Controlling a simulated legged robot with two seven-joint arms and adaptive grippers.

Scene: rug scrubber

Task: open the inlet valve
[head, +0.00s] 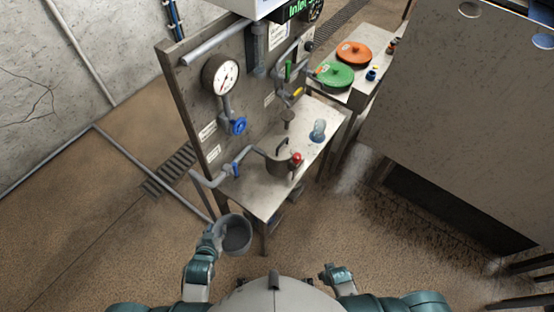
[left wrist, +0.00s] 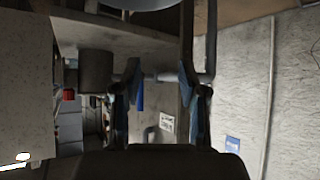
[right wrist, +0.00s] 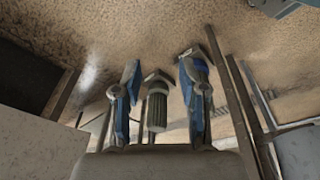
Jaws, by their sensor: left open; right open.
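Valve handles sit on the upright metal panel (head: 190,95): a round blue handwheel (head: 238,125) below the gauge, a blue lever (head: 236,170) on the low pipe, a green lever (head: 288,70) and a yellow handle (head: 297,92). I cannot read which one is the inlet valve. My left gripper (head: 214,232) is low in front of the panel, beside a grey bucket, apart from the handles. In the left wrist view its fingers (left wrist: 158,82) are spread, with a blue lever (left wrist: 139,95) beyond them. My right gripper (right wrist: 158,72) is open, low on the right, away from the panel.
The grey bucket (head: 236,236) stands close to my left gripper. A metal pot (head: 279,157) with a red part and a bluish clear jar (head: 318,130) are on the bench (head: 262,198). A pressure gauge (head: 221,75) is above. A large grey cabinet (head: 455,110) blocks the right.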

